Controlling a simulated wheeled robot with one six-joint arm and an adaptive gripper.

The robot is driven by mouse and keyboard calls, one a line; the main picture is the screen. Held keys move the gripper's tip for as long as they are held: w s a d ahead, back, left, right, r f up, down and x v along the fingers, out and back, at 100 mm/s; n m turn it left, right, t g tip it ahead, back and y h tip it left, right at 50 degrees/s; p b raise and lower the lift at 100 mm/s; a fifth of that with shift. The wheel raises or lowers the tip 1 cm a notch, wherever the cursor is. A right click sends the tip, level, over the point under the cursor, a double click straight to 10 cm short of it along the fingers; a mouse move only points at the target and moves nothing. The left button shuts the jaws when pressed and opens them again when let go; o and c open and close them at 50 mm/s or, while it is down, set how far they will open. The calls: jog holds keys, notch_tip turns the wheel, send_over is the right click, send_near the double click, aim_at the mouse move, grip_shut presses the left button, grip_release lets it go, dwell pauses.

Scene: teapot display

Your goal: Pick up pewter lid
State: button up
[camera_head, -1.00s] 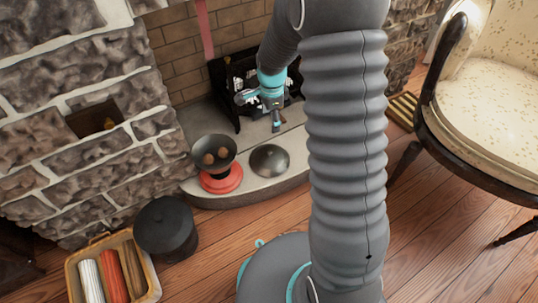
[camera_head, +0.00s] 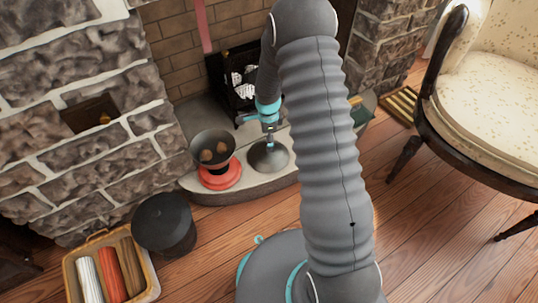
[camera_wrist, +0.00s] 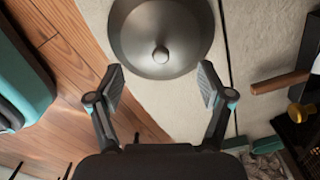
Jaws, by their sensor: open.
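The pewter lid (camera_head: 267,156) is a round grey metal dome lying on the pale stone hearth, right of a dark bowl. In the wrist view the lid (camera_wrist: 150,40) shows at the top with its round knob (camera_wrist: 161,54) facing the camera. My gripper (camera_wrist: 160,84) is open and empty, its two fingers spread just short of the lid in that picture, the knob between their lines. In the head view my gripper (camera_head: 269,142) points down over the lid and covers part of it. I cannot tell the exact height between fingertips and knob.
A dark bowl (camera_head: 212,147) with brown round things stands on a red base (camera_head: 220,175) left of the lid. A fire grate (camera_head: 238,80) is behind. A black pot (camera_head: 164,224) and a tray of rolls (camera_head: 152,282) are on the floor. An armchair (camera_head: 490,90) stands right.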

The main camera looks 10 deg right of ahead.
jog(key=shift+f+b, duration=0.45)
jog(key=shift+f, duration=2.15)
grip_shut()
